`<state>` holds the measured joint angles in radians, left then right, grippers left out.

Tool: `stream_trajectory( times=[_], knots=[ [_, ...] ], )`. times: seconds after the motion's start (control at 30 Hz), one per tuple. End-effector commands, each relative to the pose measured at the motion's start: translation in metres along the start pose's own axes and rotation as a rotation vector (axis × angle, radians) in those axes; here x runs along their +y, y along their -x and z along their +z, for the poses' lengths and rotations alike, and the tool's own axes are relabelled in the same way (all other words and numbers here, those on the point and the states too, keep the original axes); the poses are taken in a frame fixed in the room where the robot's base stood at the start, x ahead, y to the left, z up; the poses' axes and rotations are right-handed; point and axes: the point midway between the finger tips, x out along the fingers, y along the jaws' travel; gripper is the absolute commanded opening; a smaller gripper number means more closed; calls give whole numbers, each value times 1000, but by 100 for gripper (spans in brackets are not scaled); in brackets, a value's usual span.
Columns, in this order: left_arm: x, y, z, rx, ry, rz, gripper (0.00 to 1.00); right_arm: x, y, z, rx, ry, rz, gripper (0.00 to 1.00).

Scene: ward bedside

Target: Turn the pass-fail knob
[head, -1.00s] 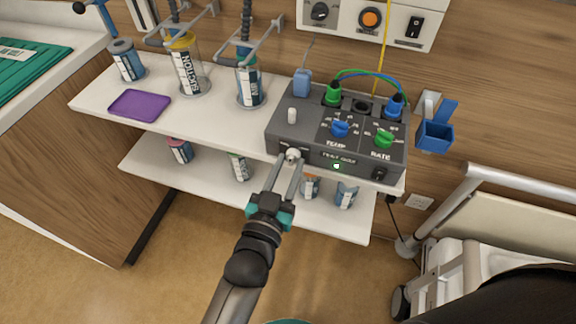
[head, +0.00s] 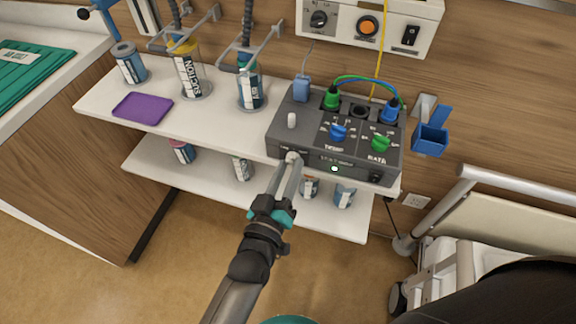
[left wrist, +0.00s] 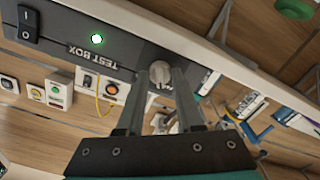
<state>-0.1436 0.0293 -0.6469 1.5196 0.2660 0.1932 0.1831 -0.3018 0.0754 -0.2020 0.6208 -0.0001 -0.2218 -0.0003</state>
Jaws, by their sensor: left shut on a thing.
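The grey test box (head: 283,133) stands on the upper shelf in the head view, with a blue knob (head: 339,132) and a green knob (head: 381,143) on its top. A pale knob (left wrist: 160,74) sits on its front face, left of the lit green lamp (head: 334,169); the wrist view shows the lamp too (left wrist: 97,39). Its pass-fail marking cannot be read. My left gripper (head: 291,162) is shut on this pale knob, a finger on each side in the wrist view (left wrist: 158,84). My right gripper is not in view.
The white shelf (head: 215,117) holds a purple tray (head: 142,107) and several canisters. Several small containers stand on the lower shelf (head: 215,186). A blue wall holder (head: 430,139) is right of the box. A bed rail (head: 510,174) stands at the right.

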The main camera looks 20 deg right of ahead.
Motion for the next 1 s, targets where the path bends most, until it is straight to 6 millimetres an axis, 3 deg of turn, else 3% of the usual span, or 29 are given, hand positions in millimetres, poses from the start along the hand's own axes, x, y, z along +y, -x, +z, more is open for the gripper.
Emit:
stream_trajectory(
  times=[0.4, 1.0],
  knots=[
    [0, 0, 0, -1, 241, 0, 0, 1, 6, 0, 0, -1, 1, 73],
    [0, 0, 0, -1, 296, 0, 0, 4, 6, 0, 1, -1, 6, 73]
  ],
)
